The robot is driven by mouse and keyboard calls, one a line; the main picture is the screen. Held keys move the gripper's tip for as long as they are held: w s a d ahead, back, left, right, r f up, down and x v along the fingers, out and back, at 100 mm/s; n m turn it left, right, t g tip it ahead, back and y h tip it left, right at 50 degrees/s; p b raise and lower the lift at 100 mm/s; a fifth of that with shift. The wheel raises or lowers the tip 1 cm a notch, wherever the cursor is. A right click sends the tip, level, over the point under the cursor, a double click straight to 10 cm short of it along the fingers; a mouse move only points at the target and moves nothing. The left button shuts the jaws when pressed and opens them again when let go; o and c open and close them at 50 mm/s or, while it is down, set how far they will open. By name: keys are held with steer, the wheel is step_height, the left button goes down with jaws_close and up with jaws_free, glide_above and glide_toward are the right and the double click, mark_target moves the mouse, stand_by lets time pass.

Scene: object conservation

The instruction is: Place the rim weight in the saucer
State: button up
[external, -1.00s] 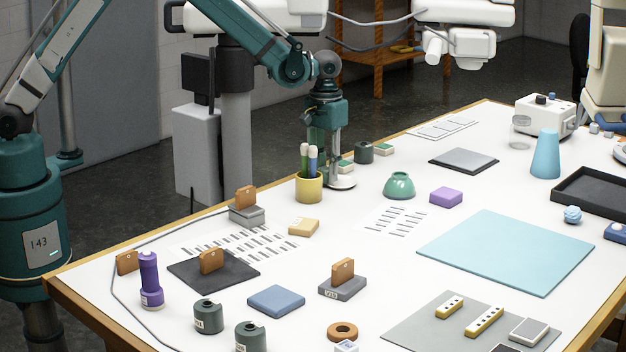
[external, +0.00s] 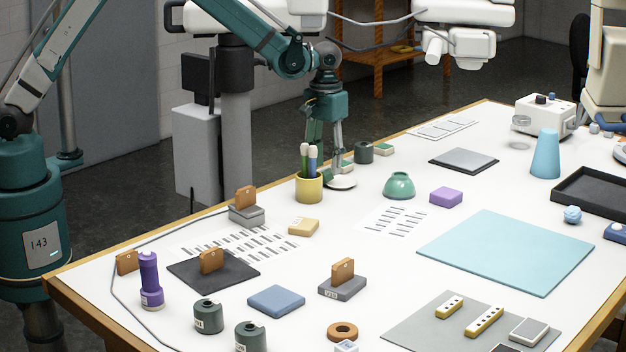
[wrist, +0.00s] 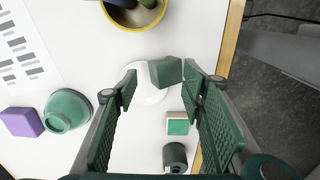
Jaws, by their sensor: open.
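The white saucer (external: 345,184) lies at the table's far edge beside the yellow cup. In the wrist view the saucer (wrist: 146,88) shows between the spread fingers. A dark green block (wrist: 166,71), apparently the rim weight, is at the saucer's right side, close to the right fingertip. I cannot tell whether it rests fully inside the saucer or touches the finger. My gripper (external: 330,178) is open and points down at the saucer, fingers low around it. In the external view the block cannot be made out clearly among the fingers.
The yellow cup (external: 309,188) with pens stands close beside my gripper. A green-topped block (wrist: 178,124) and a dark cylinder (wrist: 174,156) are on the other side. A green bowl (external: 399,185) and purple block (external: 446,196) stand nearby.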

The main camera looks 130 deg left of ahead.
mark_target(325, 170)
step_height(325, 170, up, 10)
steer(key=shift+f, duration=0.15)
stand_by(0.3)
stand_by(0.5)
steer(key=shift+d, duration=0.1)
stand_by(0.3)
